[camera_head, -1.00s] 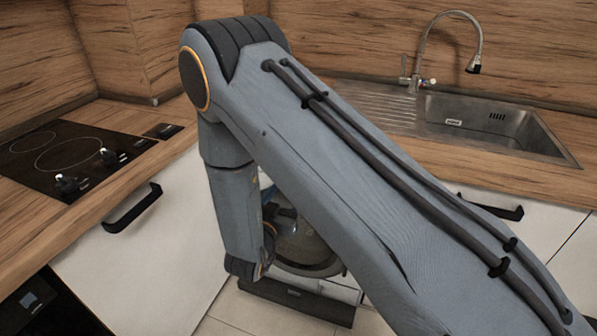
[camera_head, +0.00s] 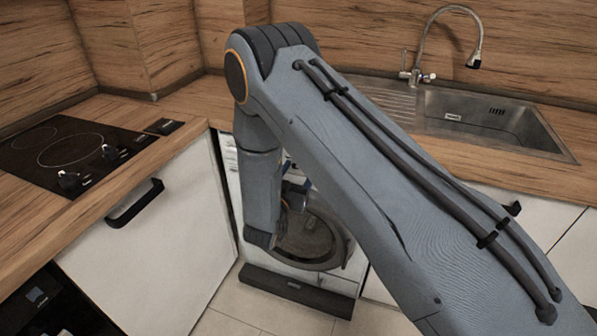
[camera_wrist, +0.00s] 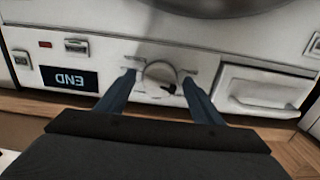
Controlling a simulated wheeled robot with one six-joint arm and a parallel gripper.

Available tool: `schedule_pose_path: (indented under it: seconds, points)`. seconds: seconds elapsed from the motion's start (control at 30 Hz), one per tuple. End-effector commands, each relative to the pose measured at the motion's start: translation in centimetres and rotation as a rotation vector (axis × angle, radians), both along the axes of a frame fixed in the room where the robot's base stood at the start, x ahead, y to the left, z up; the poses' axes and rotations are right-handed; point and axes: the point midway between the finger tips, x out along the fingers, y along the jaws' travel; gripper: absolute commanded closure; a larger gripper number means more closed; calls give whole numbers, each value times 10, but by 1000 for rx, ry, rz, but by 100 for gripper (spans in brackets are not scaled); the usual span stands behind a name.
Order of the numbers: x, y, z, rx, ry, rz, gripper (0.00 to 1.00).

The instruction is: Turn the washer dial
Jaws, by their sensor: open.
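The white washer (camera_head: 228,170) stands under the counter in the head view, partly hidden behind my arm, with its round glass door (camera_head: 308,238) showing. In the wrist view its front panel appears upside down. The round washer dial (camera_wrist: 160,72) with a dark mark is near the middle of that view. My gripper (camera_wrist: 159,78) is open, with one blue finger on each side of the dial. I cannot tell whether the fingers touch it. In the head view the dial is hidden by my arm.
The panel has a display (camera_wrist: 69,79) reading END, small buttons and a drawer (camera_wrist: 262,92) with a recessed handle. A hob (camera_head: 70,152) lies at left and a sink (camera_head: 490,120) at right. A cabinet door (camera_head: 165,235) stands left of the washer.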

Motion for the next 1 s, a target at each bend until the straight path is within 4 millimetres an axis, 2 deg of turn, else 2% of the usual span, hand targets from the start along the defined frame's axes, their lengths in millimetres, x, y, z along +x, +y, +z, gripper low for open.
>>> schedule_pose_path:
  seconds: [0.03,0.27,0.67,1.0]
  points:
    - [0,0,0,0,0,0,43]
    - [0,0,0,0,0,0,80]
    - [0,0,0,73,-27,0,80]
    - [0,1,0,324,-118,0,80]
